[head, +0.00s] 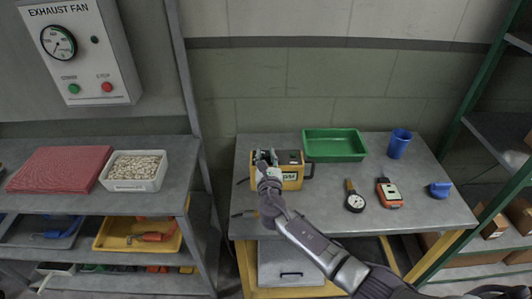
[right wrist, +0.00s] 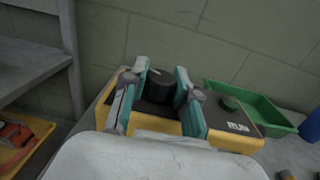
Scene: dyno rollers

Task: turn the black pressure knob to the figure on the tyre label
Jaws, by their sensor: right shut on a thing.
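The yellow inflator unit with a dark top panel (head: 291,157) stands on the grey workbench (head: 335,220). It also shows in the right wrist view (right wrist: 225,140), where the word RUN is on its panel. The black pressure knob (right wrist: 158,92) stands on that panel between the teal-lined fingers of my right gripper (right wrist: 162,82), which is shut on it. A pale pointer mark shows near the knob's top. In the head view my right gripper (head: 266,162) hides the knob. No tyre label or figure can be read. My left gripper is not in view.
A green tray (head: 335,146) stands behind the unit. A blue cup (head: 399,143), a round gauge (head: 355,201), an orange-and-grey meter (head: 389,193) and a blue object (head: 440,189) are to the right. Shelves flank the bench. The bench's front right is clear.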

